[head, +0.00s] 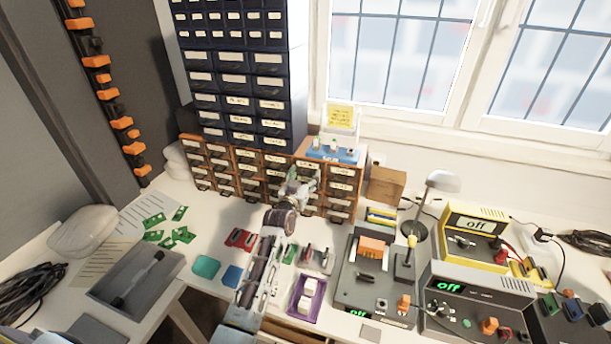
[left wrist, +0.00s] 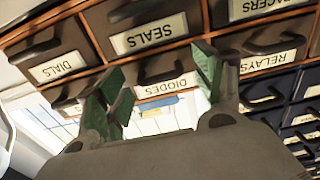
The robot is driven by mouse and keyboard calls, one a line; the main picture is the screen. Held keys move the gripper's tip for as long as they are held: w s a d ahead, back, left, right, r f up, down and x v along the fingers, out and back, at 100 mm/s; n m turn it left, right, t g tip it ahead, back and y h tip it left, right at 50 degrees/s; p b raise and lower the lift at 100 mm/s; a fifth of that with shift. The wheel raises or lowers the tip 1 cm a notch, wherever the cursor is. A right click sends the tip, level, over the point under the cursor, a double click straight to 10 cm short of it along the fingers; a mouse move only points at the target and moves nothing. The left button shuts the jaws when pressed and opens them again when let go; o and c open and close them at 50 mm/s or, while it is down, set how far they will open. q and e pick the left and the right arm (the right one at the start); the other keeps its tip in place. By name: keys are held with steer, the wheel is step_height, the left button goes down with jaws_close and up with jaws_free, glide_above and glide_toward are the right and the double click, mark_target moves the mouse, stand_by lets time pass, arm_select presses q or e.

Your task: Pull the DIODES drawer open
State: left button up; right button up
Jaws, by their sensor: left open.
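The DIODES drawer (left wrist: 162,87) is in the left wrist view, which shows the labels upside down. It has a brown front, a white label and a dark handle, and it looks shut. My left gripper (left wrist: 160,78) is open, its two green-padded fingers on either side of the drawer's handle and label. I cannot tell whether they touch it. In the head view my left gripper (head: 297,187) is in front of the low brown drawer cabinet (head: 222,166) and hides part of its fronts. My right gripper is not in view.
SEALS (left wrist: 150,36), DIALS (left wrist: 58,66) and RELAYS (left wrist: 268,62) drawers surround it. A blue tray (head: 333,154) stands on the cabinet. A purple tray (head: 307,298), a grey device (head: 373,283) and small parts crowd the bench below and right. A dark drawer tower (head: 240,75) rises behind.

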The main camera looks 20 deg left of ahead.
arm_select(q)
steer(key=shift+w, duration=0.5)
steer(key=shift+c, duration=0.3)
steer(key=shift+r, duration=0.1)
jaws_close()
